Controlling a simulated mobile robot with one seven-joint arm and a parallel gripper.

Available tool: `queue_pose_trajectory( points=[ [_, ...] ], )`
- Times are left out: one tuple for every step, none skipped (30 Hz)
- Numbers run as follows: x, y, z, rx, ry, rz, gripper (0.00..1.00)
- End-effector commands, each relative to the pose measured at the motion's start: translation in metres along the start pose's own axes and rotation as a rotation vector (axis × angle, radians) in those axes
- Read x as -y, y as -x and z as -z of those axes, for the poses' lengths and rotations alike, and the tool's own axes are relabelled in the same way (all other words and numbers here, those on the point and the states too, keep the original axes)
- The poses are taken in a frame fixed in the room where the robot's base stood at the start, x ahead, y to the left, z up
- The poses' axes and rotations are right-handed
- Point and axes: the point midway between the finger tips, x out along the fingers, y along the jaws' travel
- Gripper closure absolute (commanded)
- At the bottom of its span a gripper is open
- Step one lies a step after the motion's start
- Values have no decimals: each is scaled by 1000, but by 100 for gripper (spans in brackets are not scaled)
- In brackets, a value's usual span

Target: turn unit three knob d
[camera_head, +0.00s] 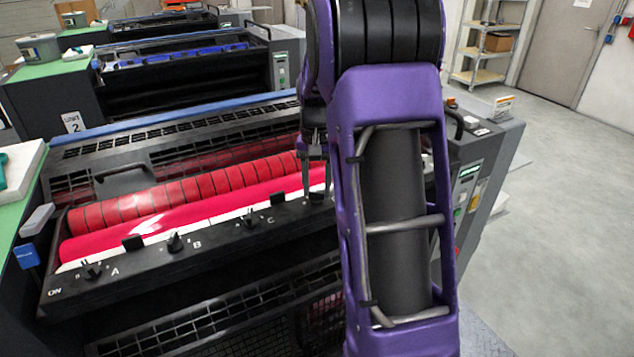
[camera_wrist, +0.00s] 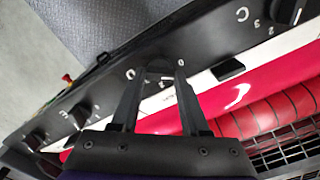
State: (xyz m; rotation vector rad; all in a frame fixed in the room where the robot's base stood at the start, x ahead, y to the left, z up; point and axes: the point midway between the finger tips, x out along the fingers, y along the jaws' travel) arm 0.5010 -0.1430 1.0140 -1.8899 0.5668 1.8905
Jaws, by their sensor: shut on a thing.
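My gripper (camera_head: 316,185) reaches down to the dark front rail (camera_head: 215,238) of the nearest ink unit, beside its red roller (camera_head: 190,228). In the wrist view, its two fingers (camera_wrist: 160,76) close around a black knob (camera_wrist: 160,67) on that rail. A letter that looks like D stands left of this knob, and a small 0 sits to its right. Knob C (camera_head: 252,219) is the neighbour on one side and also shows in the wrist view (camera_wrist: 288,10). The fingers and arm mostly hide the held knob in the head view.
Knob B (camera_head: 175,243) and knob A (camera_head: 91,271) stand free along the rail. Two more knobs (camera_wrist: 80,115) (camera_wrist: 35,140) show at the wrist view's left. A unit marked 2 (camera_head: 72,122) stands behind. Clear grey floor (camera_head: 560,220) lies right.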

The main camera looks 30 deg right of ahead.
Motion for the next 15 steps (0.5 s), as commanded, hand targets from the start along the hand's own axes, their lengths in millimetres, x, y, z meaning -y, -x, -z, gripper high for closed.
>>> queue_pose_trajectory(
  points=[
    [0,1,0,0,39,0,100],
    [0,1,0,0,64,-1,100],
    [0,1,0,0,96,-1,100],
    [0,1,0,0,119,-1,100],
    [0,1,0,0,141,-1,100],
    [0,1,0,-1,169,-1,100],
    [0,1,0,-1,189,-1,100],
    [0,1,0,-1,207,-1,100],
    [0,1,0,-1,231,0,100],
    [0,1,0,-1,246,0,100],
    [0,1,0,-2,263,0,100],
    [0,1,0,-2,280,0,100],
    [0,1,0,-2,294,0,100],
    [1,1,0,-2,305,0,100],
    [1,1,0,-2,319,0,100]
  ],
)
